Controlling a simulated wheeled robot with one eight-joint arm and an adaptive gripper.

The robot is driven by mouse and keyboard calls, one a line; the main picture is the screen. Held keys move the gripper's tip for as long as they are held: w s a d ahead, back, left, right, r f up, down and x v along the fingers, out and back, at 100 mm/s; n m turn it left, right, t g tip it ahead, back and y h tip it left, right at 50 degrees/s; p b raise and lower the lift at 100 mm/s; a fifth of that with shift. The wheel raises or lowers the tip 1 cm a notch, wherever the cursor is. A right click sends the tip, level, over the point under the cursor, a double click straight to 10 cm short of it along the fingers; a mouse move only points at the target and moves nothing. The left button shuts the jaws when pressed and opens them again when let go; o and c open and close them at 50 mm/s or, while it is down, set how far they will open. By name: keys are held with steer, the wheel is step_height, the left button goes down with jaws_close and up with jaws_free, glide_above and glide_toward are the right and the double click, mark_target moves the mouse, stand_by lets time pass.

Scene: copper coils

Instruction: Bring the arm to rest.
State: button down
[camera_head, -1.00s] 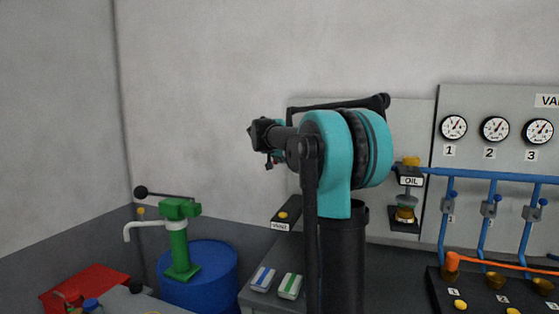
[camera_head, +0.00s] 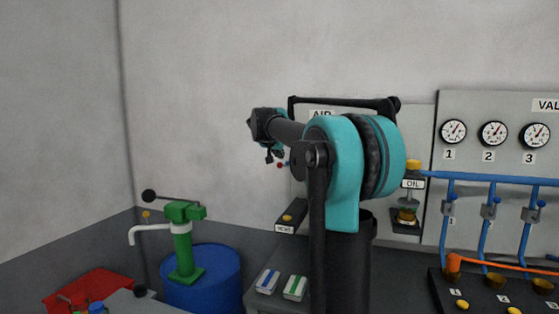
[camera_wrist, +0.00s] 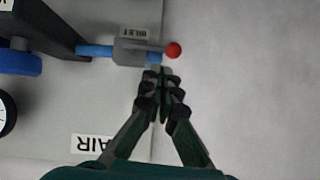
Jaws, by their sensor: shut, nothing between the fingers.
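My arm, teal and black, stands raised in the middle of the head view, with its forearm pointing to the back left toward the wall panel. My gripper (camera_wrist: 162,85) shows in the wrist view with its fingertips together and nothing between them. Its tips are close to a blue pipe fitting (camera_wrist: 98,51) with a grey valve body (camera_wrist: 131,52) and a red ball knob (camera_wrist: 174,50); I cannot tell whether they touch.
A panel with gauges (camera_head: 493,133), blue pipes (camera_head: 490,178) and an oil unit (camera_head: 409,197) is at right. A green pump (camera_head: 182,240) stands on a blue drum (camera_head: 208,285) at left. Two small boxes (camera_head: 268,281) (camera_head: 295,288) lie on the bench. The wall above is clear.

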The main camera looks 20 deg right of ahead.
steer(key=a+v, duration=0.1)
steer(key=v, duration=0.7)
steer(key=s+f+n+g+y, duration=0.1)
steer(key=s+f+n, duration=0.1)
steer(key=s+f, duration=0.8)
steer(key=s+f+n+g+y, duration=0.15)
steer(key=s+f, duration=0.25)
steer(key=f, duration=1.1)
steer(key=s+a+f+n+g+y, duration=0.1)
steer(key=s+a+f+n, duration=0.1)
steer(key=s+f, duration=0.9)
steer(key=s+a+f+n+g+y, duration=0.2)
steer(key=s+f, duration=0.9)
steer(key=s, duration=0.2)
steer(key=shift+f, duration=0.4)
